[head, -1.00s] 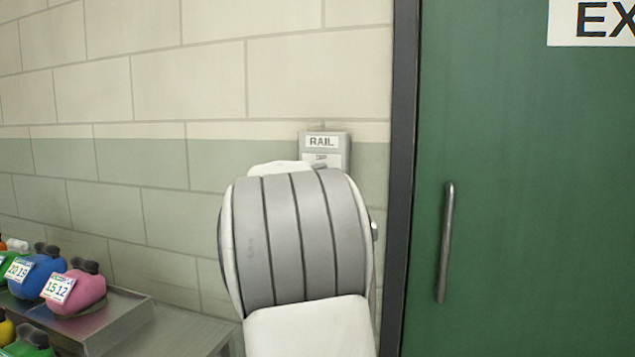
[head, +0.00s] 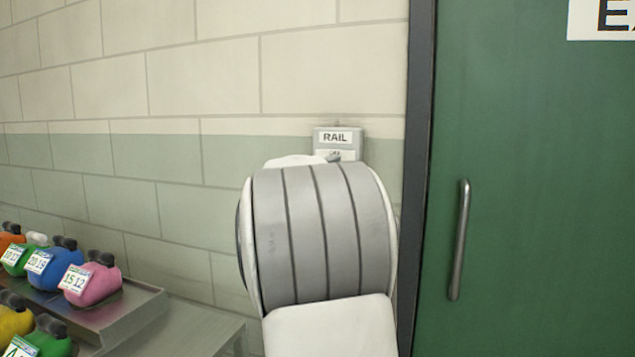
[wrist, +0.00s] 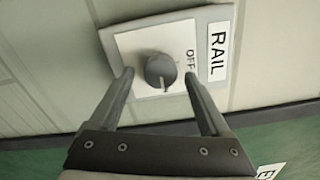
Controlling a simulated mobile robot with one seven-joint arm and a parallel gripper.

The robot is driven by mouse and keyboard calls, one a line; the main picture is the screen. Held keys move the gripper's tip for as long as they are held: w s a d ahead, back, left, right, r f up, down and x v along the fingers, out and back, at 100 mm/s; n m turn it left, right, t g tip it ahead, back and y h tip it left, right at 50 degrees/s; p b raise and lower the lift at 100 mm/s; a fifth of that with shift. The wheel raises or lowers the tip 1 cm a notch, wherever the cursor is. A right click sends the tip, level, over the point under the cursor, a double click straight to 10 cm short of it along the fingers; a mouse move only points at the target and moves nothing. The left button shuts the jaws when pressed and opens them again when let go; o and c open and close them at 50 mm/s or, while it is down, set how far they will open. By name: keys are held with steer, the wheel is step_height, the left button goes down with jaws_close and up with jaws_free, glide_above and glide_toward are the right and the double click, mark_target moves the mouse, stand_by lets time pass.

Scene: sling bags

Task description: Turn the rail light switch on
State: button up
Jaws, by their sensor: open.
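The rail light switch is a grey wall box labelled RAIL (head: 338,138), mostly hidden behind my arm in the head view. In the wrist view the switch plate (wrist: 128,55) is white with a grey border, and a dark round knob (wrist: 160,70) stands in its middle. The word OFF is printed beside the knob, and the RAIL label sits at the plate's edge. My gripper (wrist: 158,82) is open, with one finger on each side of the knob. A gap shows between the knob and each finger in this view. In the head view my gripper is hidden behind my arm.
A green door (head: 540,190) with a vertical metal handle (head: 460,240) and dark frame stands right of the switch. At lower left, several coloured bags with number tags sit on a stepped metal table (head: 215,325). The block wall (head: 130,190) between is bare.

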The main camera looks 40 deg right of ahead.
steer(key=p+v, duration=0.1)
steer(key=v, duration=1.5)
steer(key=shift+s+a, duration=0.2)
steer(key=shift+a, duration=0.1)
steer(key=w+a+n+t+y, duration=0.4)
steer(key=a+n+t+y, duration=0.35)
steer(key=a+n, duration=0.45)
steer(key=s+a+f+n+g+y, duration=0.1)
steer(key=s+a+f+n+y, duration=0.1)
steer(key=a+f+n+y, duration=0.25)
steer(key=s+a+f+n+y, duration=0.1)
steer(key=a+n+y, duration=0.2)
steer(key=a+n, duration=0.3)
steer(key=s+a+f+n+g+y, duration=0.1)
steer(key=s+a+f+n+g, duration=0.25)
steer(key=s+f+n, duration=0.5)
steer(key=s+a+f+n+g, duration=0.25)
steer(key=s+f+g, duration=0.3)
steer(key=s, duration=0.55)
step_height(320, 180, up, 14)
steer(key=p, duration=1.5)
steer(key=shift+s+d+r, duration=0.15)
steer(key=shift+r, duration=0.05)
